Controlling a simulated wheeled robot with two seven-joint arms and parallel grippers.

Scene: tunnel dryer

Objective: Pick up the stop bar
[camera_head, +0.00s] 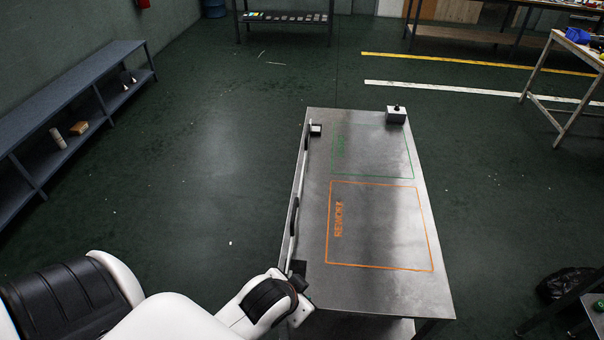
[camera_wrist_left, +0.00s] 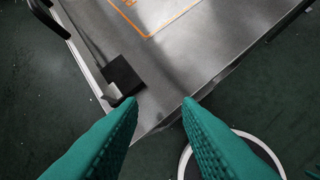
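A long thin pale bar (camera_head: 298,190) with black fittings runs along the left edge of the metal table (camera_head: 385,290); it looks like the stop bar. Its near end is by a black block (camera_head: 299,267), close to my left gripper (camera_head: 302,288). In the left wrist view, the black block (camera_wrist_left: 123,73) and a small pale piece lie just beyond the left fingertip. A black handle-like part (camera_wrist_left: 48,16) shows at upper left. My left gripper (camera_wrist_left: 161,101) is open, its green fingers apart with nothing between them, over the table's near corner. My right gripper is not in view.
The table top is clear inside the green (camera_head: 372,177) and orange (camera_head: 380,267) outlines. A small grey box with a black knob (camera_head: 396,115) stands at the far right corner. A low shelf (camera_head: 80,80) is at left; a black bag (camera_head: 565,284) is at right.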

